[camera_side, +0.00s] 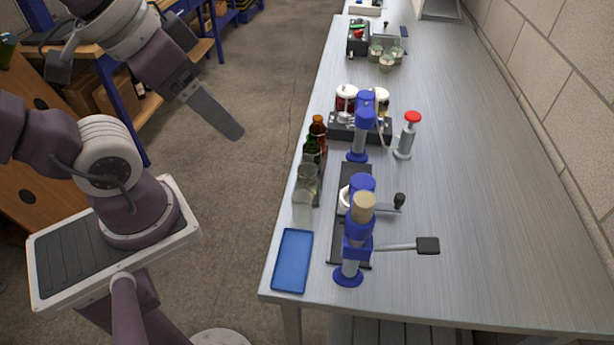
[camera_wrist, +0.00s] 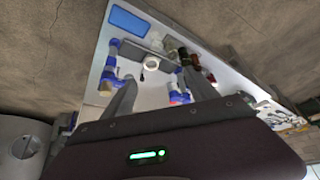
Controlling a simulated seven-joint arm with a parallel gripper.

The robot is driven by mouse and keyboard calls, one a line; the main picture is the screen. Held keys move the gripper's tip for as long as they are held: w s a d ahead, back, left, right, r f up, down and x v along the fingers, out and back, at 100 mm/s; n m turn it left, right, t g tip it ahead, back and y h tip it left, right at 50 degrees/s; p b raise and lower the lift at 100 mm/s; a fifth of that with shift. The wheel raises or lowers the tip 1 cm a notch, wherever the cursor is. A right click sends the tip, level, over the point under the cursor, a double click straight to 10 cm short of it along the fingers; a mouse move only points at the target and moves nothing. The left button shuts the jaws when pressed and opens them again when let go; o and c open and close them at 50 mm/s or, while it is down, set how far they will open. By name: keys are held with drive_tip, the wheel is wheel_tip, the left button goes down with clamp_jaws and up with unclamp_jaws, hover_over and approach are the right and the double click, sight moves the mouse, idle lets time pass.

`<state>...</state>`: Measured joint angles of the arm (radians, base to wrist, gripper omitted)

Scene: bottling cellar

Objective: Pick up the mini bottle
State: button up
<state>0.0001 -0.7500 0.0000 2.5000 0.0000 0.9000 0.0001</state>
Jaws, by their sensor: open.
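Several small bottles stand in a row along the table's left edge in the side view: a brown bottle (camera_side: 318,127), a green bottle (camera_side: 310,148), and clear ones (camera_side: 303,208) nearer the camera. I cannot tell which is the mini bottle. In the wrist view, bottles, among them a dark one (camera_wrist: 171,48), show small beyond the fingers. My gripper (camera_side: 234,130) hangs in the air left of the table, apart from the bottles, fingers pointing down and right. In the wrist view my gripper (camera_wrist: 159,76) has its fingers spread, with nothing held between them.
A blue tray (camera_side: 293,261) lies at the table's near left corner. Blue bench devices (camera_side: 348,248) with a long lever (camera_side: 405,246) stand right of the bottles. A red-topped device (camera_side: 406,138) and dark rack (camera_side: 342,126) are behind. The table's right side is clear.

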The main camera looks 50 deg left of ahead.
drive_tip(key=n+g, duration=0.6)
drive_tip(key=n, duration=0.8)
hover_over(307, 170)
drive_tip(key=a, duration=0.2)
drive_tip(key=f, duration=1.8)
drive_tip(key=shift+w+a+f, duration=0.1)
drive_tip(key=shift+w+f, duration=0.1)
drive_tip(key=shift+f, duration=0.15)
drive_tip(key=f, duration=0.4)
drive_tip(key=d+f, duration=0.1)
drive_tip(key=f, duration=0.2)
drive_tip(key=shift+w, duration=0.25)
clamp_jaws()
